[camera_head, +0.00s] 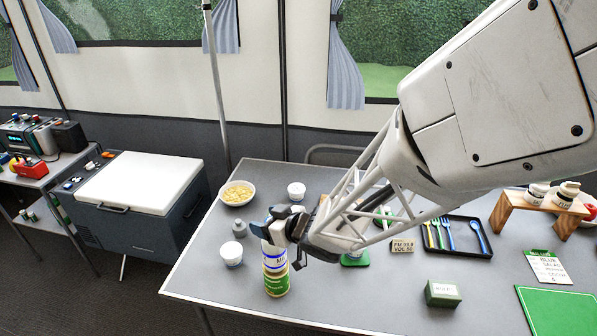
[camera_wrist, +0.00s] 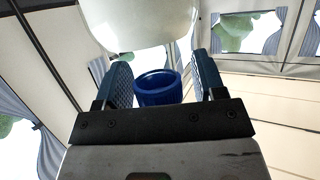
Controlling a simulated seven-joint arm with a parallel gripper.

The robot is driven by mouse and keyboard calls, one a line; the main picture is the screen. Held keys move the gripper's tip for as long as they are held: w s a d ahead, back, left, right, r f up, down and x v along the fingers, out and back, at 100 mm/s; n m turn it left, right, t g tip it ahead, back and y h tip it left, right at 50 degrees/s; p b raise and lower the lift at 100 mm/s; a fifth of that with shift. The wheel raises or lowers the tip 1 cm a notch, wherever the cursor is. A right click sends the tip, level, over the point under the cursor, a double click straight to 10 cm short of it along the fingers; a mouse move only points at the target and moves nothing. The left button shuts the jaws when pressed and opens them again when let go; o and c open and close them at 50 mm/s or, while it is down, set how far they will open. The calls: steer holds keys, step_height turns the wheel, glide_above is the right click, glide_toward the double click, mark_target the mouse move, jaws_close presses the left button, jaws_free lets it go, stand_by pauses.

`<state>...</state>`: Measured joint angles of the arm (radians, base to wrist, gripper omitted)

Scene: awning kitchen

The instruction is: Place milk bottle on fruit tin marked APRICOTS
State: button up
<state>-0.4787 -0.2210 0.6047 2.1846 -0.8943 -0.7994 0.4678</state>
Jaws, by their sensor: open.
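The milk bottle (camera_head: 274,262), white with a blue and yellow label, is upright near the table's front left. Directly below it is a green tin (camera_head: 277,284); the bottle appears to rest on it. The tin's lettering is too small to read. My gripper (camera_head: 278,225) is at the bottle's top and hides part of it. In the wrist view my gripper (camera_wrist: 165,85) is open, with a blue ring-shaped piece (camera_wrist: 158,88), apparently the bottle's cap, between the spread fingers. A gap shows beside it. A large white rounded shape (camera_wrist: 140,20) fills the top; I cannot tell what it is.
White tubs (camera_head: 232,253) and (camera_head: 296,191), a grey bottle (camera_head: 238,228) and a bowl of yellow food (camera_head: 237,194) stand left of and behind my gripper. A cutlery tray (camera_head: 458,238), green box (camera_head: 442,294) and wooden stand (camera_head: 537,213) are right. The front middle tabletop is clear.

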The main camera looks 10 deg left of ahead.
steer(key=v, duration=1.1)
steer(key=shift+s+d, duration=0.15)
steer(key=shift+d, duration=0.2)
steer(key=shift+r, duration=0.15)
steer(key=w+d+r+m+t+h, duration=0.1)
steer(key=d+r+m+h, duration=0.1)
steer(key=d+m+h, duration=0.3)
steer(key=w+d+r+t+h, duration=0.1)
steer(key=d+r+t+h, duration=0.15)
steer(key=d, duration=0.55)
steer(key=w+d+r+m+h, duration=0.1)
steer(key=d+r+m+h, duration=0.1)
steer(key=d+m+h, duration=0.3)
steer(key=s+d+r+m+g, duration=0.1)
steer(key=s+d+r+g, duration=0.1)
steer(key=s, duration=0.7)
steer(key=s+d+r+m+g, duration=0.2)
steer(key=s+d+g, duration=0.3)
steer(key=s+d, duration=0.2)
steer(key=shift+s+d+r, duration=0.15)
steer(key=shift+s+r, duration=0.05)
steer(key=shift+s, duration=0.95)
